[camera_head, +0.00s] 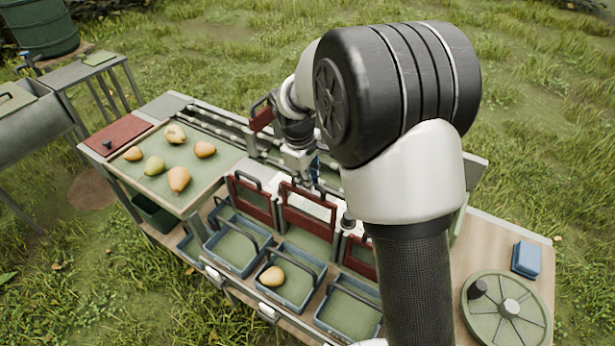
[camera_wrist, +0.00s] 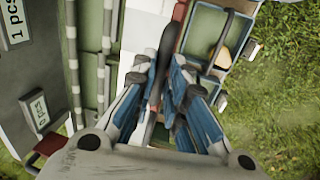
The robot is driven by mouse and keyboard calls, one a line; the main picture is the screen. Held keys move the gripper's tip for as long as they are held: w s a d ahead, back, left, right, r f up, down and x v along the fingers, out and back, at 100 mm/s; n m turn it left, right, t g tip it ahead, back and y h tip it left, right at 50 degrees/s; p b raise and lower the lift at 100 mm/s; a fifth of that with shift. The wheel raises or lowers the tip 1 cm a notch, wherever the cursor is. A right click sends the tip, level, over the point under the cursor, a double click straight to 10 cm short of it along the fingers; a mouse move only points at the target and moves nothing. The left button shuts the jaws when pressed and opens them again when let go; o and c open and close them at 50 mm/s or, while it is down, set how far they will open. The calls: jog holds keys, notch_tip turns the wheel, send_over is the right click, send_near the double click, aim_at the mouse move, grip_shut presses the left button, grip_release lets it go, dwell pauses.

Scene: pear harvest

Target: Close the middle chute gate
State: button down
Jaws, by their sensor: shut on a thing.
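The middle chute gate (camera_head: 309,212) is a dark red panel with a black handle on top, between two similar gates. It appears to stand a little higher than its neighbours. My gripper (camera_head: 304,178) is at the top of this gate, partly hidden behind the handle and my arm. In the wrist view, the blue fingers of my gripper (camera_wrist: 160,78) are shut on a dark bar, the gate handle (camera_wrist: 164,52). The gate panel below is mostly hidden there.
The left gate (camera_head: 252,200) and right gate (camera_head: 358,256) flank it, the right partly behind my arm. Blue bins stand in front; the middle bin (camera_head: 300,296) holds one pear (camera_head: 273,276). A tray (camera_head: 215,172) with several pears is at left.

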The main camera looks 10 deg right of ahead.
aim_at(308, 205)
notch_tip(308, 205, down, 9)
jog(key=b, duration=0.3)
jog(key=shift+f, duration=0.2)
jog(key=shift+s, duration=0.15)
jog(key=shift+f, duration=0.1)
jog(key=c, duration=1.8)
grip_release()
jog(key=shift+f, duration=0.1)
jog(key=shift+c, duration=0.2)
jog(key=shift+o, duration=1.2)
